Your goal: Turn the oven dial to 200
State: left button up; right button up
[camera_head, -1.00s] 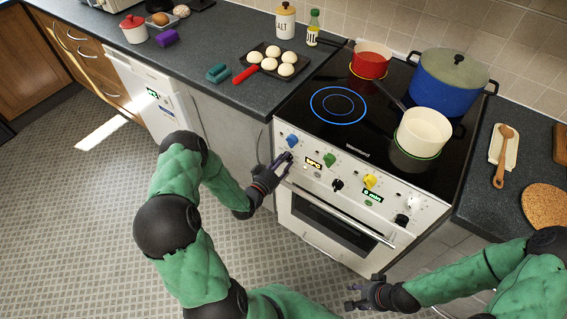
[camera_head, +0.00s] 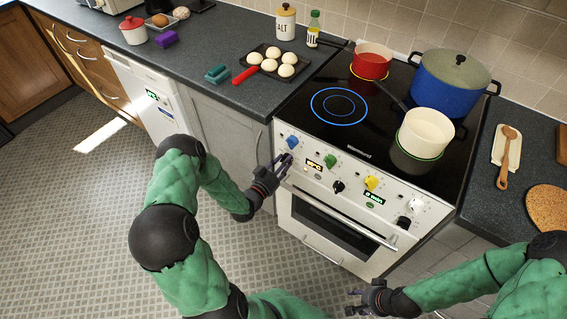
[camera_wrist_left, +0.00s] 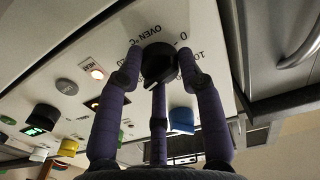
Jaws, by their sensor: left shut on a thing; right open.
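The oven dial (camera_wrist_left: 158,66) is a black knob on the white front panel, marked "OVEN °C" with a 0 beside it in the left wrist view. My left gripper (camera_wrist_left: 160,75) has its purple fingers around this dial, shut on it. In the head view, my left gripper (camera_head: 281,163) is at the panel's left end, partly covering the dial. A small amber display (camera_head: 314,165) is lit to the right of the dial; its digits are too small to read surely. My right gripper (camera_head: 360,300) is open and empty, low in front of the oven.
Blue (camera_head: 292,142), green (camera_head: 330,160) and yellow (camera_head: 371,182) knobs and a black knob (camera_head: 338,187) share the panel. The oven door handle (camera_head: 340,214) runs below. A red pan (camera_head: 371,62), blue pot (camera_head: 450,85) and cream pan (camera_head: 425,133) stand on the hob.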

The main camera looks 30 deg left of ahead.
pick_arm(q)
jog(key=shift+w+a+r, duration=0.15)
jog(key=shift+r, duration=0.15)
jog(key=o, duration=1.1)
jog(key=shift+o, duration=0.2)
jog(key=shift+f, duration=0.1)
jog(key=shift+s, duration=0.2)
jog(key=shift+s+f, duration=0.1)
jog(key=shift+s, duration=0.15)
jog(key=s, duration=1.1)
jog(key=shift+a, duration=0.35)
